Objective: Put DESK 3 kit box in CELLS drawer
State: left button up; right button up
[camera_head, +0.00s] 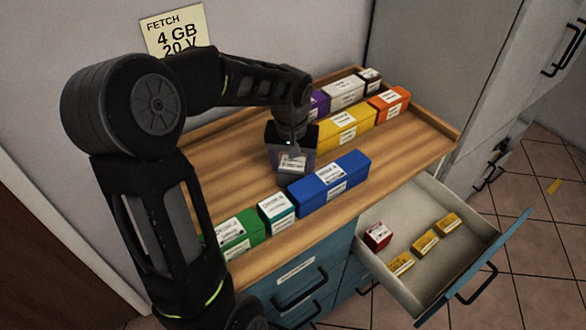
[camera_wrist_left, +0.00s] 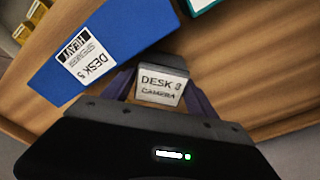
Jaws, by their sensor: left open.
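The DESK 3 kit box (camera_head: 291,166) is a small grey box with a white label, standing on the wooden top. In the left wrist view its label reads DESK 3 CAMERA (camera_wrist_left: 161,86). My left gripper (camera_head: 291,152) points down over it. In the left wrist view the open fingers (camera_wrist_left: 160,93) lie on either side of the box; whether they touch it I cannot tell. An open drawer (camera_head: 485,232) at the lower right holds a red box (camera_head: 377,235) and several yellow boxes (camera_head: 425,243); I see no readable CELLS label. My right gripper is out of view.
A blue box (camera_head: 330,183), a teal-white box (camera_head: 276,211) and a green box (camera_head: 235,235) line the front edge. Yellow (camera_head: 346,131), orange (camera_head: 389,105), white and purple boxes stand at the back.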

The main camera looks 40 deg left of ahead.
aim_at(293, 166)
pick_arm(q)
jog(key=r, duration=0.6)
jog(key=s+r, duration=0.1)
jog(key=r, duration=0.2)
jog(key=shift+d+r, duration=0.3)
jog(key=shift+r, duration=0.1)
jog(key=shift+o, duration=0.2)
